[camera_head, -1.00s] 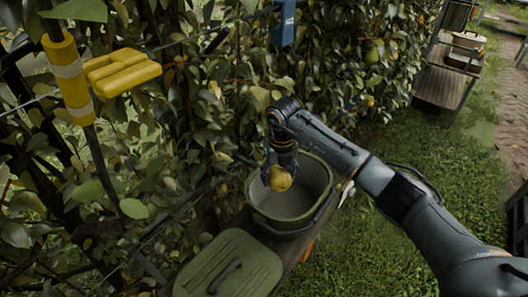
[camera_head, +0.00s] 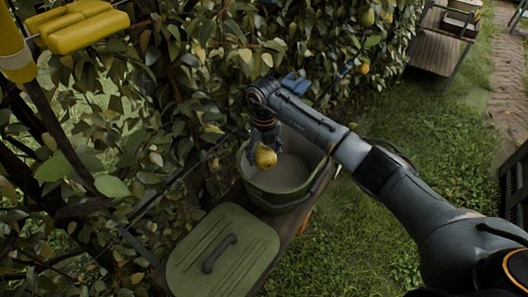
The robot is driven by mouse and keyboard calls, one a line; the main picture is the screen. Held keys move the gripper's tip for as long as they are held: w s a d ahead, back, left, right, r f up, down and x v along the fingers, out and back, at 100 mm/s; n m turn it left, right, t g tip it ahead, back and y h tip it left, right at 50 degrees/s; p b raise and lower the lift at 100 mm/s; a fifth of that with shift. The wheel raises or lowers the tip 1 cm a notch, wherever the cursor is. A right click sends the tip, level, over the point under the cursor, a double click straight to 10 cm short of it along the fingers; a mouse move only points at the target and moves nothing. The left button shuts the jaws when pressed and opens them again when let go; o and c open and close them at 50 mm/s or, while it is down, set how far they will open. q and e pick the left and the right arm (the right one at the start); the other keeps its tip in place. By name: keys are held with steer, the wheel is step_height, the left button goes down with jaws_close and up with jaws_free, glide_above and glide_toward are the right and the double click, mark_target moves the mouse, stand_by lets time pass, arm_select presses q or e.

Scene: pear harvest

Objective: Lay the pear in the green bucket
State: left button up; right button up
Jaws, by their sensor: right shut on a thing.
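The yellow pear (camera_head: 265,157) is in my right gripper (camera_head: 266,146), which is shut on it and points down. The green bucket (camera_head: 283,199) stands on a narrow wooden bench, its mouth open upward and its pale inside visible. In this view the pear overlaps the left part of the bucket's opening. I cannot tell exactly how high the pear hangs over the rim. My left gripper is not in view.
A green lid (camera_head: 222,252) with a dark handle lies on the bench in front of the bucket. A leafy hedge (camera_head: 150,110) rises close on the left, with yellow pieces (camera_head: 82,25) on a wire. Grass (camera_head: 350,245) lies open to the right.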

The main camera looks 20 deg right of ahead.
steer(key=shift+f+b, duration=0.3)
steer(key=shift+f, duration=0.35)
step_height(320, 180, down, 3)
steer(key=shift+w+r+b, duration=0.1)
steer(key=shift+r+b, duration=0.1)
steer(key=shift+b, duration=0.75)
steer(key=shift+f+b, duration=0.35)
steer(key=shift+f, duration=0.05)
step_height(320, 180, down, 6)
steer(key=b, duration=0.4)
arm_select(q)
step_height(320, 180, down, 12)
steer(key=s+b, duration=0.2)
steer(key=b, duration=0.2)
arm_select(e)
steer(key=shift+f, duration=2.2)
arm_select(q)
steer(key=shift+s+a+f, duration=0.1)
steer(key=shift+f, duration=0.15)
arm_select(e)
steer(key=shift+f, duration=0.35)
steer(key=o, duration=1.4)
